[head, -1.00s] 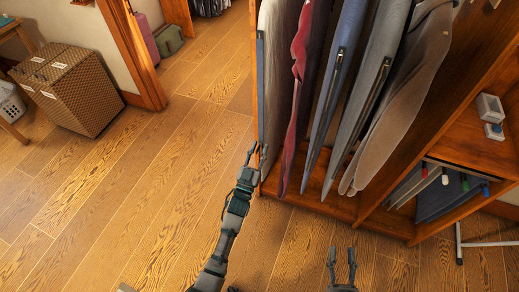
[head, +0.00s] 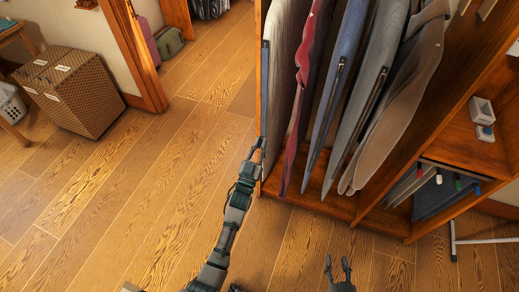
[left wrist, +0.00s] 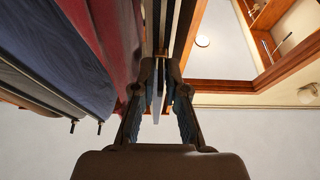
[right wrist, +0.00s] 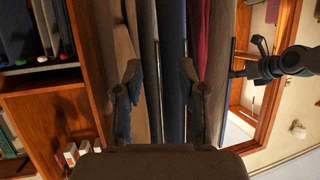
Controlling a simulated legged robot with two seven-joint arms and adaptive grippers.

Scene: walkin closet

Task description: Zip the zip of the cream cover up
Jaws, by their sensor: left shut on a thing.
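The cream cover (head: 286,50) hangs leftmost in the wardrobe in the head view. A dark zip strip (head: 265,88) runs down its front edge. My left gripper (head: 261,145) is at the low end of this strip. In the left wrist view its fingertips (left wrist: 161,68) are closed together at the strip, with a small brass-coloured piece just beyond them. The fingers hide most of what they hold, apparently the zip pull. My right gripper (head: 338,264) is open and empty, low in front of the wardrobe; its spread fingers (right wrist: 161,82) show in the right wrist view.
A dark red cover (head: 305,55), a blue cover (head: 341,55) and grey covers (head: 380,60) hang to the right, close together. The wooden side panel (head: 259,60) stands left of the cream cover. Shelves (head: 472,140) are further right. The floor (head: 150,190) in front is clear.

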